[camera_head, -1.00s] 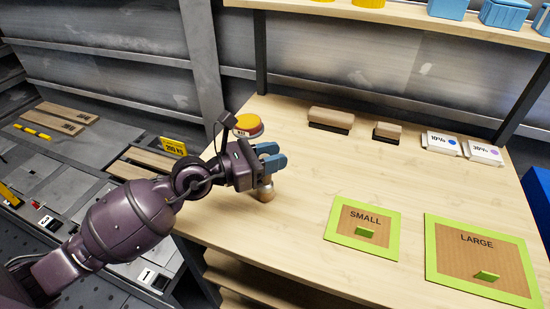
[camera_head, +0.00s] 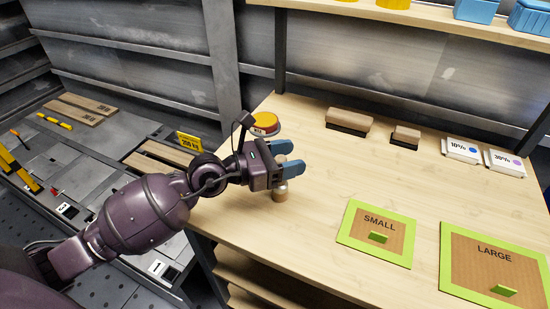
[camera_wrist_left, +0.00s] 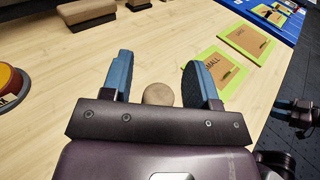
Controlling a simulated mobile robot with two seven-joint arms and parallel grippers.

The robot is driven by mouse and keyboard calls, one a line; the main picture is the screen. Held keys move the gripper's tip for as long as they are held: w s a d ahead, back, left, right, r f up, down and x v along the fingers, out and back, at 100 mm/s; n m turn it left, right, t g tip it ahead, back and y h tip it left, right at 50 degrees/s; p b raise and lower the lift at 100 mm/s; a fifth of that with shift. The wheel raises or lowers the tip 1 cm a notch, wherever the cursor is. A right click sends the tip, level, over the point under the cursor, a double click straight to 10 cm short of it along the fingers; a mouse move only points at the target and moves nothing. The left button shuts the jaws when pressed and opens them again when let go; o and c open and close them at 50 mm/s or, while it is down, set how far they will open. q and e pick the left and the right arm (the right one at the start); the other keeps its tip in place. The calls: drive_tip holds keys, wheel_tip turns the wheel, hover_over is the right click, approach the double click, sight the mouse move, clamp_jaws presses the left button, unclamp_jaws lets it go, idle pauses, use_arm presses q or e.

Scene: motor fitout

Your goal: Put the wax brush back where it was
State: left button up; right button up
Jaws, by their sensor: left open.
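A small round wooden piece with a pale top (camera_head: 280,191) stands on the workbench at its left side; it may be the wax brush, but I see no bristles on it. My left gripper (camera_head: 291,159) is open, its blue fingers around or just above the piece's top. In the left wrist view the round top (camera_wrist_left: 158,94) shows between the open fingers (camera_wrist_left: 160,80), with gaps on both sides. Two wooden block brushes with dark undersides, a longer one (camera_head: 349,121) and a shorter one (camera_head: 406,135), sit at the back of the bench. A dark arm part at the wrist view's right edge is probably my right gripper (camera_wrist_left: 300,112).
A red and yellow round button (camera_head: 264,124) is just behind my left gripper. Green-framed SMALL (camera_head: 378,220) and LARGE (camera_head: 493,253) boards lie at the front right. White cards, 10% (camera_head: 461,149) and 30% (camera_head: 505,161), stand at the back right. The middle of the bench is clear.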

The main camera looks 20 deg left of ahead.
use_arm(q)
drive_tip(key=b+v, duration=0.2)
drive_tip(key=v, duration=1)
drive_tip(key=shift+b, duration=0.3)
drive_tip(key=shift+r, duration=0.15)
drive_tip(key=shift+s, duration=0.1)
